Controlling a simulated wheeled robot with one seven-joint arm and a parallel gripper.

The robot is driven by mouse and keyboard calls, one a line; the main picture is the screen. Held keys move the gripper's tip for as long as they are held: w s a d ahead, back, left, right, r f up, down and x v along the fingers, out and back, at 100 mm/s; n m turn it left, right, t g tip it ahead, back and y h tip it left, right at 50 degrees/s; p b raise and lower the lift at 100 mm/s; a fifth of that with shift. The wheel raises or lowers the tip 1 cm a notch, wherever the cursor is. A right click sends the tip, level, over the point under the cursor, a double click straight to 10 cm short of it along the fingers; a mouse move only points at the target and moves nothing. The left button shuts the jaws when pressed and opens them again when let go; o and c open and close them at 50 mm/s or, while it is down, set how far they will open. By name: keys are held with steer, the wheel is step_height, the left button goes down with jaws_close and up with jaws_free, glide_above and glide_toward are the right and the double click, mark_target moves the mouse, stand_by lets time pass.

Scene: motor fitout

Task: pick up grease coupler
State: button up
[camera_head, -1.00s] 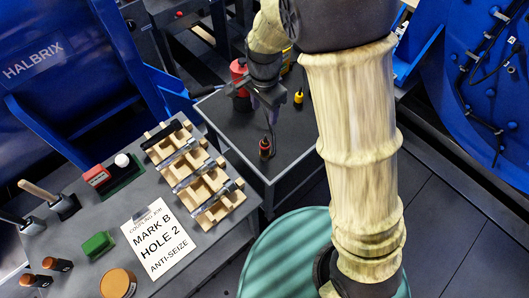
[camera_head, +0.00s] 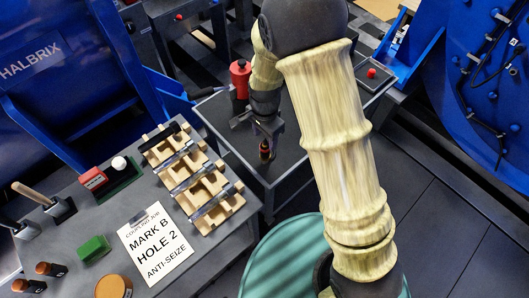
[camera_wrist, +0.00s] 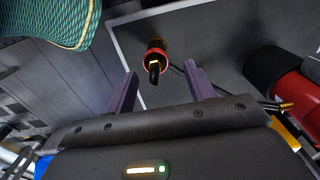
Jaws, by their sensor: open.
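The grease coupler (camera_head: 265,150) is a small dark piece with a red collar and a brass-coloured tip. It stands on the dark top of a small table, just below my gripper (camera_head: 266,131) in the head view. In the wrist view, the coupler (camera_wrist: 154,47) lies ahead of my open, empty gripper (camera_wrist: 160,70), between the lines of the two fingers and a little beyond their tips. A thin dark hose runs from beside the coupler to the right. I see no contact between fingers and coupler.
A red cylinder with a black end (camera_wrist: 300,100) lies close on the right in the wrist view; it stands left of my wrist in the head view (camera_head: 241,78). A grey bench (camera_head: 80,220) with a wooden rack (camera_head: 217,211) is to the left. A teal drum (camera_head: 285,262) is in front.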

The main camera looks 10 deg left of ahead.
mark_target(265, 145)
steer(key=shift+f, duration=0.2)
steer(key=shift+s+d+f+b, duration=0.15)
steer(key=shift+f+b, duration=0.1)
steer(key=shift+f, duration=1.05)
steer(key=shift+s+a+f+b, duration=0.15)
steer(key=shift+f+b, duration=0.1)
steer(key=shift+f, duration=1.05)
steer(key=shift+d, duration=0.1)
steer(key=c, duration=1.1)
steer(key=shift+r, duration=0.15)
step_height(265, 145, up, 10)
steer(key=shift+f+p, duration=0.1)
steer(key=shift+p, duration=0.85)
